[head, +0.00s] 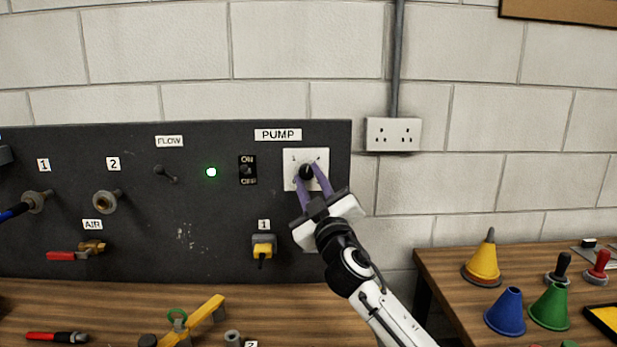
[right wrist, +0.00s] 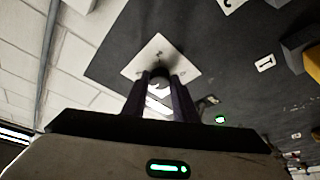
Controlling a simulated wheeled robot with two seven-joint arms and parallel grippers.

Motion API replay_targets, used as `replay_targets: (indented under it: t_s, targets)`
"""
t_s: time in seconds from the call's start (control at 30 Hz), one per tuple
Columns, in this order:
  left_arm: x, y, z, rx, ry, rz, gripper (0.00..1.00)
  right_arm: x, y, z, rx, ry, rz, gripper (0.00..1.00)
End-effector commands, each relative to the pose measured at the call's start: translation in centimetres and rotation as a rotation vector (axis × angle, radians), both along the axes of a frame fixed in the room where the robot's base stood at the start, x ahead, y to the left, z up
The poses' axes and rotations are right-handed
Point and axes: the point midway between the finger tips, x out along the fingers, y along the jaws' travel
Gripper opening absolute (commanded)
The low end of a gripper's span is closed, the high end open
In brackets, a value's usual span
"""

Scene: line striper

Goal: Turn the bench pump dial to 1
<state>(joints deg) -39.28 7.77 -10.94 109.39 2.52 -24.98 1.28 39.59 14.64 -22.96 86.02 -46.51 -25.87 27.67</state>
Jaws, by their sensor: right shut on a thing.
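The pump dial (head: 306,172) is a small black knob on a white square plate (head: 291,157) under the PUMP label (head: 278,135) on the dark panel. My right gripper (head: 312,178) is shut on the knob, its purple fingers on either side. In the right wrist view the knob (right wrist: 159,76) sits between the tips of the fingers (right wrist: 160,90). A small 1 shows at the plate's upper left; the fingers hide part of the plate, and I cannot read where the knob points. My left gripper is not in view.
Left of the dial are an ON/OFF switch (head: 247,170), a lit green lamp (head: 211,172) and the FLOW toggle (head: 165,174). A yellow connector (head: 263,247) is below. Tools lie on the bench (head: 105,297). Coloured cones stand on the side table at right.

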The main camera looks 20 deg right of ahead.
Motion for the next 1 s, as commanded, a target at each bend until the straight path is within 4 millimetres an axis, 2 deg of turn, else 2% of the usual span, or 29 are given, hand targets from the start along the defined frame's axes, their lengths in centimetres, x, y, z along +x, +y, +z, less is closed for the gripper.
replay_targets:
  t_s: [0.6, 1.0]
  targets:
    - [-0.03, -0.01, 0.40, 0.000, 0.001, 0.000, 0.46, -0.12, -0.55, 0.63, -0.565, 0.161, -0.003, 0.04]
    - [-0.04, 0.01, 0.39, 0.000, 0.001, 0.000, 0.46, -0.13, -0.57, 0.88, -0.829, 0.239, -0.003, 0.04]
